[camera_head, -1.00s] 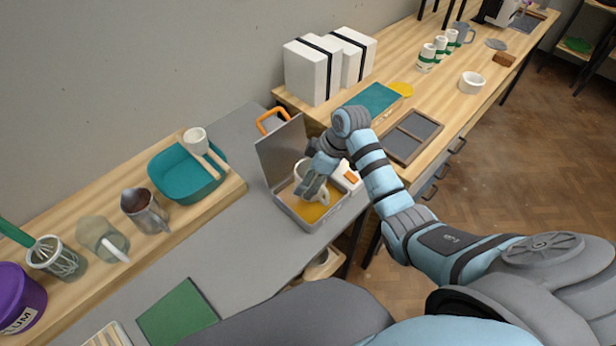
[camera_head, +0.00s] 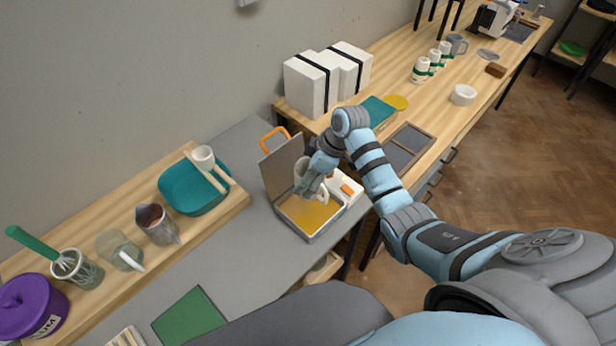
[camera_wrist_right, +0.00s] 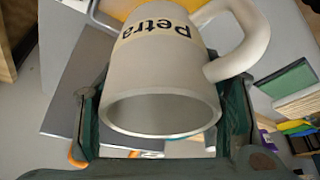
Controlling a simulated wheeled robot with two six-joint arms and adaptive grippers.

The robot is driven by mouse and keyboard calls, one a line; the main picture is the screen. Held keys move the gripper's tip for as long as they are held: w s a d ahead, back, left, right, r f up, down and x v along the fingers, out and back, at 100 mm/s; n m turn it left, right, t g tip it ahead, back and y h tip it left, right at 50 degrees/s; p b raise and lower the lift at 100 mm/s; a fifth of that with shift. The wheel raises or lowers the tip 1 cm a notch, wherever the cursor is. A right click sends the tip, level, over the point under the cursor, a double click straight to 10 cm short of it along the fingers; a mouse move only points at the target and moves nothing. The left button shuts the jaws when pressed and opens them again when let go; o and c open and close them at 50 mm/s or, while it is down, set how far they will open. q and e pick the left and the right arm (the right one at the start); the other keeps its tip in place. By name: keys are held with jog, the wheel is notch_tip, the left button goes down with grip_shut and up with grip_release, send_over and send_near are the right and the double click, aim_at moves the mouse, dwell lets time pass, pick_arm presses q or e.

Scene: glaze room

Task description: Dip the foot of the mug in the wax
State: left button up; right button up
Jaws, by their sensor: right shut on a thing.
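The mug (camera_head: 299,168) is off-white. In the right wrist view the mug (camera_wrist_right: 160,85) shows a "Petra" label, its open rim towards the camera and its handle at the right. My right gripper (camera_head: 312,188) is shut on it, with one dark finger on each side. The wax (camera_head: 308,216) is a yellow layer in an open grey metal pan (camera_head: 318,238) with its lid raised. The mug is over the back part of the pan, apparently above the wax. Its foot is hidden, so I cannot tell its exact height. My left gripper is not in view.
The raised lid (camera_head: 283,168) stands close left of the mug. A white box with an orange part (camera_head: 347,187) is right of the pan. A teal basin (camera_head: 180,193), a metal jug (camera_head: 158,224) and a glass jar (camera_head: 120,250) stand on the left shelf. The grey worktop (camera_head: 245,240) left of the pan is clear.

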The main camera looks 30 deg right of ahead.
notch_tip(320, 180, down, 6)
jog(key=b, duration=0.6)
jog(key=shift+f, duration=0.25)
notch_tip(320, 180, up, 6)
jog(key=n+p, duration=0.2)
jog(key=p, duration=0.1)
jog(key=n+g+p, duration=0.1)
jog(key=n+p, duration=0.1)
jog(key=p, duration=0.1)
jog(key=shift+r+g+y, duration=0.1)
jog(key=shift+g+y, duration=0.2)
jog(key=shift+y, duration=0.1)
jog(key=shift+s+n, duration=0.1)
jog(key=shift+n, duration=0.2)
notch_tip(320, 180, down, 9)
jog(key=b, duration=0.6)
jog(key=shift+r, duration=0.15)
jog(key=shift+f+b, duration=0.45)
jog(key=shift+f, duration=0.1)
jog(key=shift+r+p, duration=1.6)
jog(key=shift+p, duration=0.15)
